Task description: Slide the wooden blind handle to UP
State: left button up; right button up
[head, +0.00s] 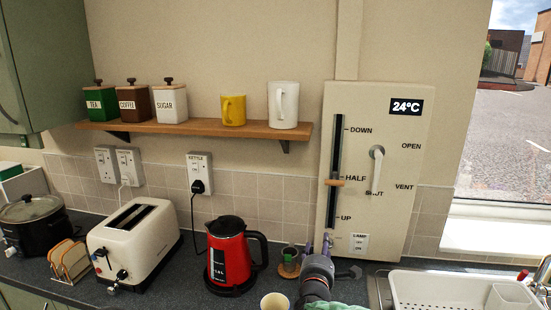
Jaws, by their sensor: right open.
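A pale control panel (393,215) stands against the wall right of centre. Its dark vertical slot (336,150) is marked DOWN at the top, HALF in the middle and UP near the bottom. The wooden blind handle (334,182) sits on the slot just below the HALF mark. My right gripper (318,243) is open and empty at the lower edge of the panel, below the handle and the UP mark, apart from the handle. My left gripper is not in view.
A red kettle (231,255), a cup on a coaster (289,270) and a cream cup (274,301) stand left of my right gripper. A white dish rack (460,292) is at the right. A white lever (376,168) and a lamp switch (359,243) are on the panel.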

aim_at(333, 181)
jog(key=k+j, duration=0.15)
jog(key=j, duration=0.2)
jog(key=k+j, duration=0.15)
jog(key=j, duration=0.25)
jog(key=k+j, duration=0.2)
jog(key=j, duration=0.15)
